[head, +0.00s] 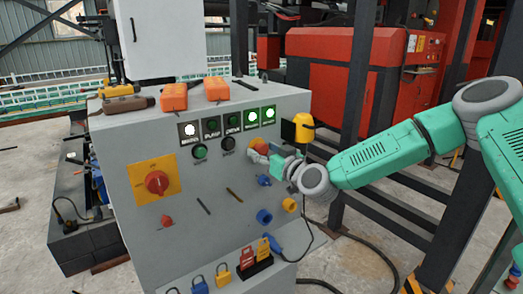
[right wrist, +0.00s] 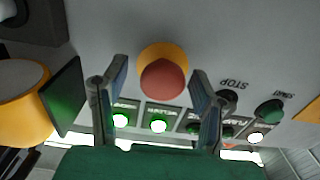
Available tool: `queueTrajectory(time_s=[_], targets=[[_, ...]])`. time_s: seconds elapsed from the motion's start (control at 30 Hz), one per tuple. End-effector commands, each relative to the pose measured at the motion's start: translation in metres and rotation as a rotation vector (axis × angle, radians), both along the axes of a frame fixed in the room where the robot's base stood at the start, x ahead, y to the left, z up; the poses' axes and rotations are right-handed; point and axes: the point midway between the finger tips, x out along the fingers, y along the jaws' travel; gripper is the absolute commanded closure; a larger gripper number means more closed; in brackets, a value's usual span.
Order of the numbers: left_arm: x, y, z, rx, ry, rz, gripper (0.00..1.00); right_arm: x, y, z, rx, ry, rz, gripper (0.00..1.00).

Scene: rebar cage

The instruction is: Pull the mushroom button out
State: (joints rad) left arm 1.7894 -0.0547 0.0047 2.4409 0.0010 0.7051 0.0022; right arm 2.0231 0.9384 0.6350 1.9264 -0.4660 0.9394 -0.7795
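The mushroom button has a red-orange head on a yellow-orange collar. In the right wrist view the button (right wrist: 163,80) sits on the grey panel, between the two fingers of my right gripper (right wrist: 160,84). The fingers are spread, with a visible gap on each side of the head. In the head view the button (head: 259,146) is on the panel's upper right, partly hidden by my right gripper (head: 278,160), which is close in front of it. My left gripper is not in view.
The grey control cabinet (head: 210,240) carries a red rotary switch (head: 157,182), lit indicators (head: 253,117) and a green push button (head: 200,151). A yellow beacon (head: 304,128) is close beside my right gripper. Padlocks (head: 223,275) hang below. Dark steel posts (head: 357,70) stand behind my right arm.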

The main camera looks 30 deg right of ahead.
Motion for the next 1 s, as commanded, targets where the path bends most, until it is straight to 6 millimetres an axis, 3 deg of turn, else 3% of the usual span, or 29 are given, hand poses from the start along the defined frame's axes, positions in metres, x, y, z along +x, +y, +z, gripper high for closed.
queueTrajectory(time_s=[0.47,1.0], targets=[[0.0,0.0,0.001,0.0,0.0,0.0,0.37,-0.002,0.003,0.001,-0.001,0.001,0.003,0.47],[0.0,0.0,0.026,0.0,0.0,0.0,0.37,-0.063,-0.003,0.002,0.0,0.003,0.003,0.47]])
